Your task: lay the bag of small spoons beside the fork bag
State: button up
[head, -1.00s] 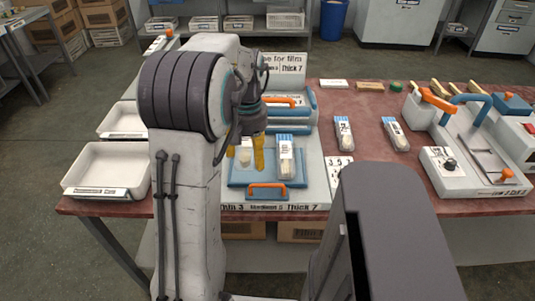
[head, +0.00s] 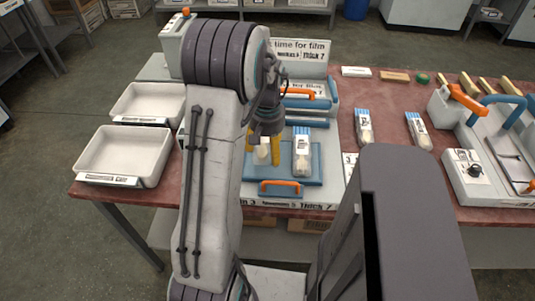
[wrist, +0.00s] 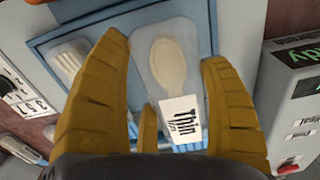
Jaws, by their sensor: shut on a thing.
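My gripper (head: 264,150) is low over the blue plate (head: 313,176) of the press, its yellow fingers closed around the bag of small spoons (head: 262,154). In the wrist view this clear bag (wrist: 167,60) holds a pale wooden spoon and has a white label reading "Thin". It lies flat between the fingers; I cannot tell whether it touches the plate. The fork bag (head: 302,152) lies on the same plate just right of my gripper, with a gap between them. It also shows at the left in the wrist view (wrist: 68,62). My fingers partly hide the spoon bag in the head view.
Two white trays (head: 122,160) stand at the left. Two more bags (head: 364,128) lie on the red table (head: 390,100) to the right, before another machine (head: 475,170). An orange handle (head: 281,186) is at the plate's front. A box with a green display (wrist: 300,75) stands close beside my gripper.

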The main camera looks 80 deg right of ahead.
jog(key=shift+f, duration=1.7)
jog(key=shift+f, duration=0.15)
jog(key=o, duration=1)
